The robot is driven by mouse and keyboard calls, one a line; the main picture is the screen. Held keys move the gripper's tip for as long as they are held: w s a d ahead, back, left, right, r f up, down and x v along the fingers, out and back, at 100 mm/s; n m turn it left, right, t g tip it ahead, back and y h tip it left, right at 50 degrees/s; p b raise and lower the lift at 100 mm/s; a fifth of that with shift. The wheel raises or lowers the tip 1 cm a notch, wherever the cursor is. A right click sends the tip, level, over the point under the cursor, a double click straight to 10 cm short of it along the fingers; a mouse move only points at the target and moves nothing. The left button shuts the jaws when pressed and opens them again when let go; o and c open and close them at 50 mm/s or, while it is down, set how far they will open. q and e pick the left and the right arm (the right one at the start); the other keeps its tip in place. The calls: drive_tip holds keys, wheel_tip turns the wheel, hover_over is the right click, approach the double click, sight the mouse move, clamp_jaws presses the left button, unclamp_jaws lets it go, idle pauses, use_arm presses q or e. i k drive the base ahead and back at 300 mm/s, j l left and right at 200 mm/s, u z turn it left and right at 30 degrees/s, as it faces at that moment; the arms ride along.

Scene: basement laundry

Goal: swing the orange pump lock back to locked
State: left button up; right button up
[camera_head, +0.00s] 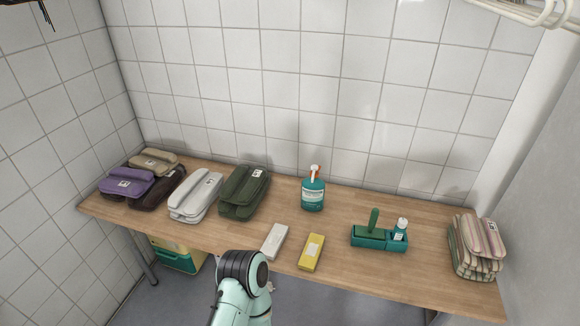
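A teal pump bottle (313,194) stands upright on the wooden table, near the middle and toward the back wall. It has a pale label. Its pump top (314,171) shows orange and white parts; the orange lock is too small to tell which way it is turned. One of my mint-coloured arms rises at the bottom middle, in front of the table and well short of the bottle. Neither gripper can be made out, and nothing touches the bottle.
The wooden table (285,210) holds folded bundles in purple, white (196,196) and green (244,192) at left. A white box (274,241) and yellow box (311,252) lie in front of the bottle. A teal caddy (372,239) and striped cloths (477,246) stand right.

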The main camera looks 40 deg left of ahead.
sight(317, 175)
drive_tip(key=u, duration=1)
drive_tip(key=j+z, duration=0.15)
